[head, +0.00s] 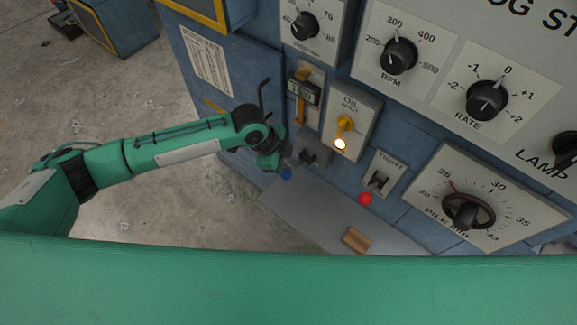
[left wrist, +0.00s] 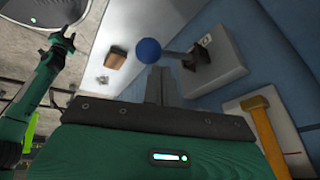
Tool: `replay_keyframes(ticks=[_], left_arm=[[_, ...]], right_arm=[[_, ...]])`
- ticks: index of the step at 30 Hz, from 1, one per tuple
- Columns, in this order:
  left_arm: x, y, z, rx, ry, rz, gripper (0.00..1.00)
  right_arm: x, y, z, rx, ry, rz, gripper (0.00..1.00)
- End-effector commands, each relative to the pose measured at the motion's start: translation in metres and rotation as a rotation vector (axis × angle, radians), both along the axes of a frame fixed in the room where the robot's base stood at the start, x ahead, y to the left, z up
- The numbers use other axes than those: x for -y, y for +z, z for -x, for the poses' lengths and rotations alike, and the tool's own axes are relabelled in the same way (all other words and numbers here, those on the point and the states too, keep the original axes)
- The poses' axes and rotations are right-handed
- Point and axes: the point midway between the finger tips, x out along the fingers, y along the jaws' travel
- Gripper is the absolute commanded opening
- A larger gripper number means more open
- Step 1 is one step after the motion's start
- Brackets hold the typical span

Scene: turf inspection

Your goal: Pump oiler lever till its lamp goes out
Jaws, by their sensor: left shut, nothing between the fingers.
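The oiler is a grey box (head: 316,152) low on the blue cabinet, with a short lever ending in a blue ball (head: 286,174). In the left wrist view the blue ball (left wrist: 149,50) and its lever (left wrist: 178,55) stick out from the grey box (left wrist: 215,58). My left gripper (head: 284,162) is shut and empty, its tips close to the ball; I cannot tell whether they touch. The fingers (left wrist: 160,84) point towards the ball in the wrist view. The oil lamp (head: 340,143) glows below a yellow knob (head: 345,124). My right gripper (left wrist: 62,42) is small in the wrist view.
A red ball (head: 365,199) sits below the right-hand switch plate (head: 380,175). A wooden block (head: 357,240) lies on the grey shelf (head: 310,220). Dials fill the panel at right; open floor lies left.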

Motion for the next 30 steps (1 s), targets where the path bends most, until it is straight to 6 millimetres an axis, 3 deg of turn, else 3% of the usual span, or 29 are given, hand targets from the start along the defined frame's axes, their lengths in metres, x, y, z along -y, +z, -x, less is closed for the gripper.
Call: replay_keyframes(ticks=[30], left_arm=[[-0.003, -0.012, 0.005, -0.001, 0.0, -0.001, 0.0]], right_arm=[[-0.002, -0.002, 0.0, 0.001, -0.001, -0.002, 0.36]])
